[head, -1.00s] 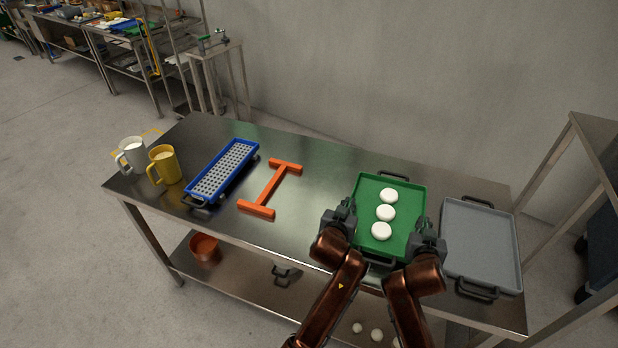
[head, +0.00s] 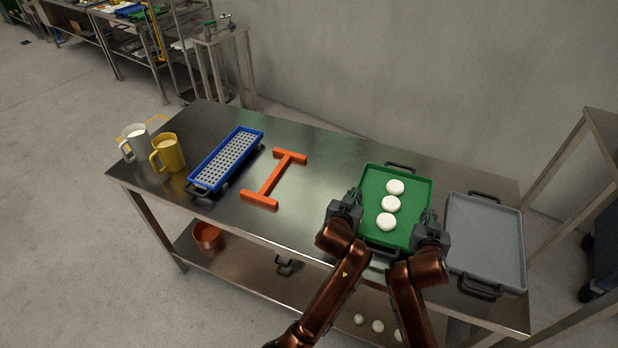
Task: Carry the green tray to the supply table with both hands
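The green tray (head: 408,178) is on or just above the right part of the steel table; I cannot tell if it is lifted. It carries three white dough balls (head: 391,204) in a row and has dark handles at its far and near ends. My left gripper (head: 351,200) is at the tray's left side wall. My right gripper (head: 431,222) is at its right side wall, near the front corner. Both look close against the walls, but the fingertips are too small and partly hidden to show whether they are shut on them. Which table is the supply table is not clear.
A grey tray (head: 487,235) lies close on the right. To the left are an orange H-shaped piece (head: 272,182), a blue perforated tray (head: 227,160), a yellow mug (head: 168,154) and a white mug (head: 134,144). Other steel tables (head: 100,30) stand at the far left.

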